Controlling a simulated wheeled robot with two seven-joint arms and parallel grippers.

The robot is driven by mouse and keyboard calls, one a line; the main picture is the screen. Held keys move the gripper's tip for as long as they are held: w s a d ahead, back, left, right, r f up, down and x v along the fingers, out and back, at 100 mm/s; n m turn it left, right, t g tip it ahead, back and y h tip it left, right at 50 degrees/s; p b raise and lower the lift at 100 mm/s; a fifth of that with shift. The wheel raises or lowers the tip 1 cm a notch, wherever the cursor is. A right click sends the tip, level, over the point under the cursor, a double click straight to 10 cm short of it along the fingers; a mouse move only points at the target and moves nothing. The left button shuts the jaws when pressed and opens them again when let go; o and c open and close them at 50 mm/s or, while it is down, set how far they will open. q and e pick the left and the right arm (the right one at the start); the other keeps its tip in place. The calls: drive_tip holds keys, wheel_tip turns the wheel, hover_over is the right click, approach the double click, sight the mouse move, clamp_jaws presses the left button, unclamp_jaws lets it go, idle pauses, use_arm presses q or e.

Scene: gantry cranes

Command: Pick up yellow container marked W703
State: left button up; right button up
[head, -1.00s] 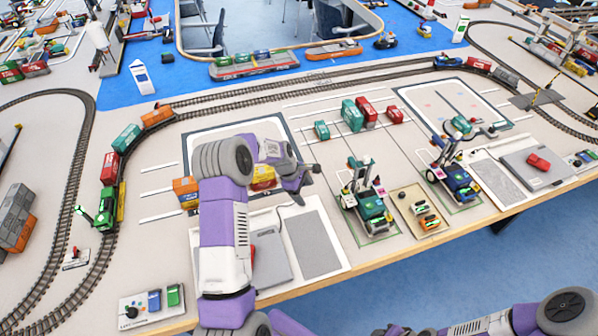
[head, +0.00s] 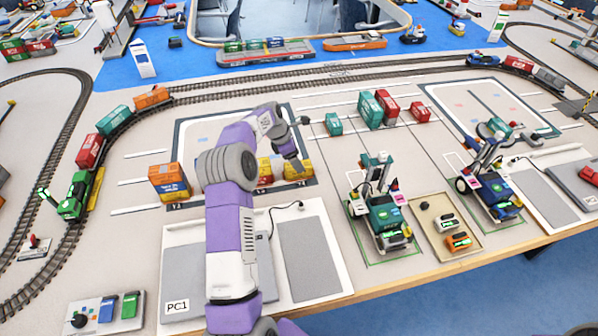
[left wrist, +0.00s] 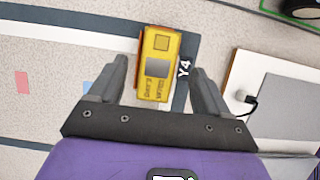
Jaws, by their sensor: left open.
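A yellow container (left wrist: 158,65) lies between the open fingers of my left gripper (left wrist: 159,72) in the left wrist view, beside the mat label Y4. It has small print on top that is too small to read surely. The fingers appear apart from its sides. In the head view the left gripper (head: 298,164) is over the yellow container (head: 299,174) at the front right of the white mat with a dark border. Another yellow container (head: 265,172) stands to its left, partly hidden by my arm. My right gripper is not in view.
Green and red containers (head: 372,108) stand further right. A wheeled crane model (head: 382,205) stands right of the arm. A grey panel (head: 309,258) lies in front. The train track (head: 290,88) runs behind.

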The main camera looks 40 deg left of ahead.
use_arm(q)
drive_tip(key=b+x, duration=0.2)
drive_tip(key=x, duration=0.3)
drive_tip(key=shift+w, duration=0.15)
drive_tip(key=c, duration=1.1)
